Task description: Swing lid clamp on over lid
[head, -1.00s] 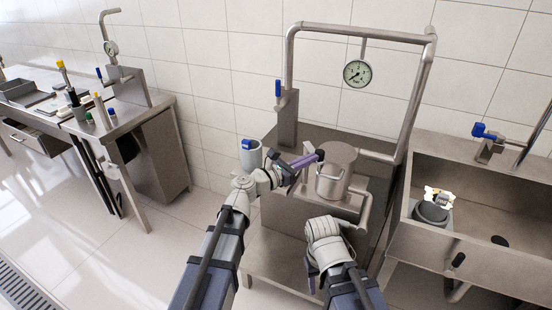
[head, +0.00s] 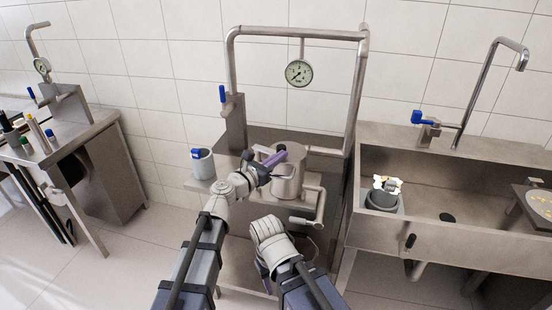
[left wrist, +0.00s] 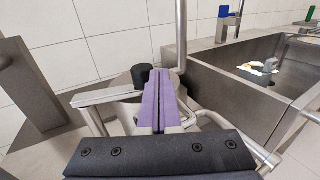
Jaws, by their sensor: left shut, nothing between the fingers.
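The steel separator vessel (head: 287,187) stands on the bench, round and lidded. My left gripper (head: 274,160) is over the left part of its lid, its purple fingers pressed together and empty. In the left wrist view the shut fingers (left wrist: 159,100) point forward over the vessel's top. A pale metal bar (left wrist: 108,95), which looks like the lid clamp, lies left of the fingers, partly hidden by them. A black knob (left wrist: 142,74) stands just beyond it. I cannot tell whether fingers and bar touch. My right gripper (head: 262,268) is low in front of the bench, its fingers mostly hidden.
A pipe frame with a pressure gauge (head: 299,73) rises behind the vessel. A grey cup (head: 203,165) stands on the bench's left. A sink (head: 450,205) is on the right, holding a grey container (head: 382,200). A side table (head: 92,130) is at left.

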